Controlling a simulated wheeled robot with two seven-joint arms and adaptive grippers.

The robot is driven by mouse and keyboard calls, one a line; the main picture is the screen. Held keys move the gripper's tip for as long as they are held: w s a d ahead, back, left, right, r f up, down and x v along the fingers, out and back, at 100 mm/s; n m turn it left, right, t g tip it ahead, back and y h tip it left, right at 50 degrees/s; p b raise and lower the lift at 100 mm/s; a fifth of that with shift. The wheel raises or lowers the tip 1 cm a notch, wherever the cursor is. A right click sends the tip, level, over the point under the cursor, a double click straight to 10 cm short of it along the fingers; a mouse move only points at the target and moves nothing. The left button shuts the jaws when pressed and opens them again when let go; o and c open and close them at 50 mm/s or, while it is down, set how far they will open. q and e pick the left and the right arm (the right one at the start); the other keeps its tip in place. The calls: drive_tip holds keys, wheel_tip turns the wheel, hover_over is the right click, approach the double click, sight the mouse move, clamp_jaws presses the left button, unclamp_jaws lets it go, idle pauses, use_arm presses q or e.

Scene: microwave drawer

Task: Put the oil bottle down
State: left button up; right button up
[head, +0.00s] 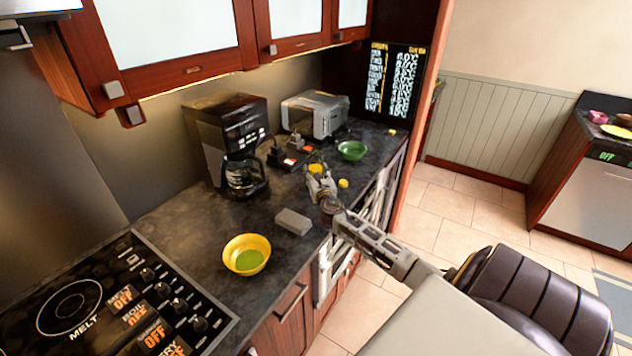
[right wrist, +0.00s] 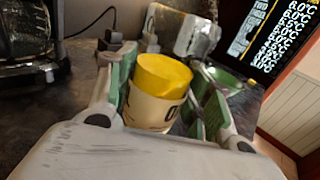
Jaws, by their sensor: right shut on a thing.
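The oil bottle (right wrist: 158,92) shows in the right wrist view with a wide yellow top and a pale label with dark print. It stands between the two fingers of my right gripper (right wrist: 160,100), which is shut on it. In the head view, my right gripper (head: 318,182) is over the front part of the dark counter (head: 205,275), and a bit of the bottle's yellow top (head: 315,168) shows behind the fingers. The bottle's base is hidden, so I cannot tell whether it touches the counter. My left gripper is not in view.
A coffee maker (head: 232,140), a toaster (head: 314,114) and a green bowl (head: 352,150) are on the counter. A grey block (head: 293,221) and a yellow bowl (head: 246,254) are nearer. A small yellow object (head: 343,183) is right of the gripper. The cooktop (head: 110,310) is front left.

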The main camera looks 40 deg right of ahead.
drive_tip(key=shift+f+b, duration=0.35)
drive_tip(key=shift+f, duration=1.35)
drive_tip(key=shift+f, duration=0.15)
drive_tip(key=o, duration=1.2)
drive_tip(key=shift+b+v, duration=0.3)
drive_tip(key=shift+v, duration=5.7)
drive_tip(key=shift+s, duration=0.1)
